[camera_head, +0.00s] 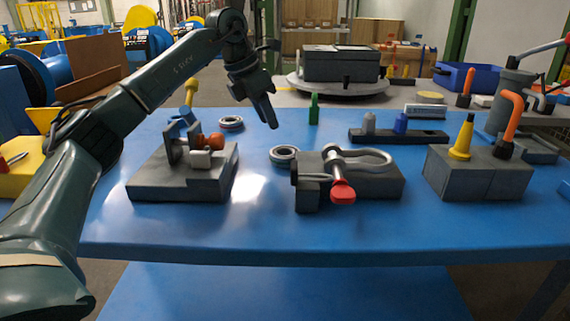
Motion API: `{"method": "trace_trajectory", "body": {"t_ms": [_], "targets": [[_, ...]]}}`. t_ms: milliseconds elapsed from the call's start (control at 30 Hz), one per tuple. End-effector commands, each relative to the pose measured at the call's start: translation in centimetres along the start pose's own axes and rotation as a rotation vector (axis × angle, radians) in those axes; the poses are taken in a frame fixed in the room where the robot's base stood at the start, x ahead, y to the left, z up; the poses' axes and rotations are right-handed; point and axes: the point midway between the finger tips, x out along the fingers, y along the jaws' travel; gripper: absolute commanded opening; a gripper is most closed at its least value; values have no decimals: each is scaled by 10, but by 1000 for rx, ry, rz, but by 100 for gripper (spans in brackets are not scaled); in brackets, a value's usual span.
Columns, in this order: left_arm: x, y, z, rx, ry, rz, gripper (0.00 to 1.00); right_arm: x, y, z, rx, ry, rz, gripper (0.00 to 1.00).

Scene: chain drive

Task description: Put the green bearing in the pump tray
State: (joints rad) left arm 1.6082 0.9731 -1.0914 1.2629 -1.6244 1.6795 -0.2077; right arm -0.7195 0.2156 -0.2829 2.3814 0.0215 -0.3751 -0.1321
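Two ring-shaped bearings lie flat on the blue table: one far ring (231,123) with a reddish-dark inside, and a nearer grey ring (284,155) beside the centre clamp block. Neither looks clearly green, so I cannot tell which is the green bearing. A small green bottle-shaped piece (314,108) stands upright behind them. No tray is marked as the pump tray; a long dark holder (428,137) with grey and blue pieces lies at the right. My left gripper (271,124) hangs above the table between the far ring and the green piece, fingers seen nearly edge-on. My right gripper is out of view.
A grey fixture block (160,187) stands left. A grey block (379,187) carries a red-handled clamp (342,190). Another block (478,180) holds a yellow cone (463,138) and an orange hook. A blue bin (468,78) sits back right. The table's front strip is clear.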

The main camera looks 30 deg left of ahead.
Motion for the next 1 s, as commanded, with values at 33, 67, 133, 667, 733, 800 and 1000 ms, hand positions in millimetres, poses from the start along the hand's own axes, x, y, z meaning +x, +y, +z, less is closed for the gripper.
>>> {"method": "trace_trajectory", "body": {"t_ms": [33,67,133,667,733,800,1000], "targets": [[11,0,-1,1,1,-1,30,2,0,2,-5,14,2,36],[15,0,-1,2,1,0,30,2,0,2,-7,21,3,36],[22,-1,0,2,1,0,30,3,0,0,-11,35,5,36],[77,-4,-7,4,0,0,30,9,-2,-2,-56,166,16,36],[79,-4,-7,4,-1,1,30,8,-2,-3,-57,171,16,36],[79,-4,-6,4,-1,1,30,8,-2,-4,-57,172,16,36],[78,-4,-6,4,-1,1,23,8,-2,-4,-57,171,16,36]]}}
